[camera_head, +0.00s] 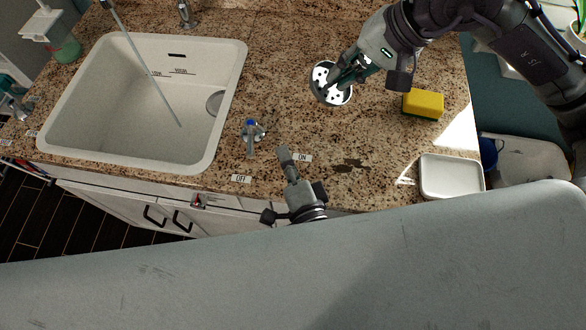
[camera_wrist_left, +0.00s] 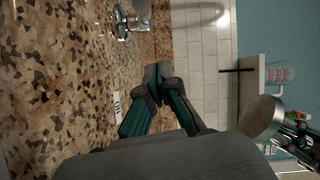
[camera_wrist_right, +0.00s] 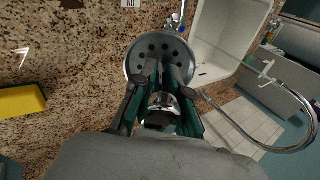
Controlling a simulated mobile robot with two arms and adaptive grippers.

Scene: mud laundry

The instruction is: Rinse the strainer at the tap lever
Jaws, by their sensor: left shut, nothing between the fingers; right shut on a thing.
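The strainer (camera_head: 319,90), a round metal disc with dark holes, is held above the counter right of the sink. My right gripper (camera_head: 340,85) is shut on it; the right wrist view shows the disc (camera_wrist_right: 160,48) at the fingertips. The tap lever (camera_head: 252,131), chrome with a blue top, stands right of the sink; its handle points toward the front, near the OFF label (camera_head: 241,179). My left gripper (camera_head: 285,153) is shut and empty beside the ON label (camera_head: 303,158), right of the lever and apart from it. It also shows in the left wrist view (camera_wrist_left: 157,75).
The white sink (camera_head: 235,75) is at the left, with a thin grey streak (camera_head: 145,65) across it; I cannot tell whether it is water. A yellow sponge (camera_head: 423,103) and a white dish (camera_head: 450,177) are on the right. A soap bottle (camera_head: 62,45) stands far left.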

